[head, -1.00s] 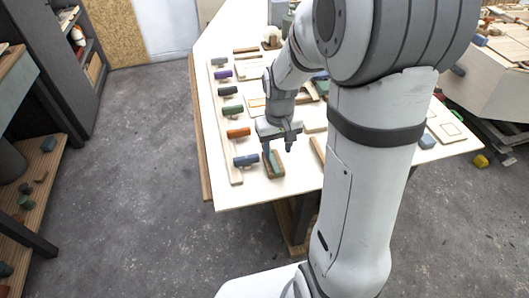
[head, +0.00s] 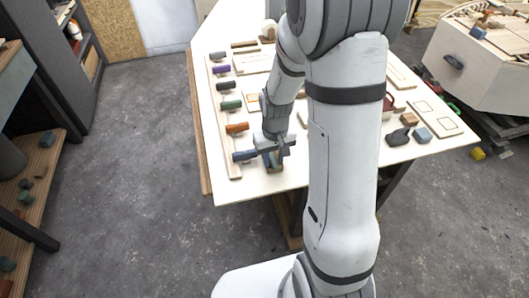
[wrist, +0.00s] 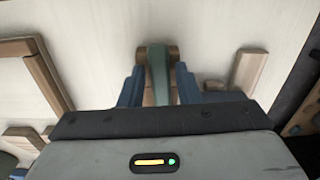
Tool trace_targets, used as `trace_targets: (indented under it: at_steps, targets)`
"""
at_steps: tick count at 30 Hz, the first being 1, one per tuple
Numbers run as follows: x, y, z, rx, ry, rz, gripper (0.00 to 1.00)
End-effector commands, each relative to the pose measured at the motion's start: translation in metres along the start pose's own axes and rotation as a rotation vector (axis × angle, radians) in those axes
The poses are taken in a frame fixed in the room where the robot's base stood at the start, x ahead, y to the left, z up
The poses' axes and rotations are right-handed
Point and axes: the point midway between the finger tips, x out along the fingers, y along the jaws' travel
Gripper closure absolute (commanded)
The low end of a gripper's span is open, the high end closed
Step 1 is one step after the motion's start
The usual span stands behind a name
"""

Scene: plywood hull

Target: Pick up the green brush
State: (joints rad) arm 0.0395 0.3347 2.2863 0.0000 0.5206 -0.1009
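The green brush (wrist: 158,68) lies on the pale plywood table, a green bar over a brown block. In the head view its near end (head: 273,169) shows just below my gripper (head: 270,152), which hides the rest. In the wrist view the two blue fingers of my gripper (wrist: 159,82) stand on either side of the brush, with narrow gaps to it. The gripper is open around the brush and is not closed on it.
A pale strip (head: 217,106) with several coloured handles runs along the table's left side; the blue handle (head: 243,156) is close to my gripper. A short wooden bar (wrist: 249,69) lies right of the brush. Dark and blue blocks (head: 398,137) lie at the table's right.

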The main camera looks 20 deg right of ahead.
Motion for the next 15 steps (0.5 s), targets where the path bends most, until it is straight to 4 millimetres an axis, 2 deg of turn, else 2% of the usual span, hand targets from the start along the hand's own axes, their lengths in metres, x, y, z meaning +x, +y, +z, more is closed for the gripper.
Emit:
trace_targets:
  at_steps: [2, 10, 15]
  targets:
    - [-0.0001, 0.0001, -0.0001, 0.0, 0.0, 0.0, 0.77]
    - [-0.0002, 0.0003, -0.0001, 0.001, 0.0, 0.0, 0.99]
    - [-0.0003, 0.0005, -0.0001, 0.001, 0.0, 0.0, 1.0]
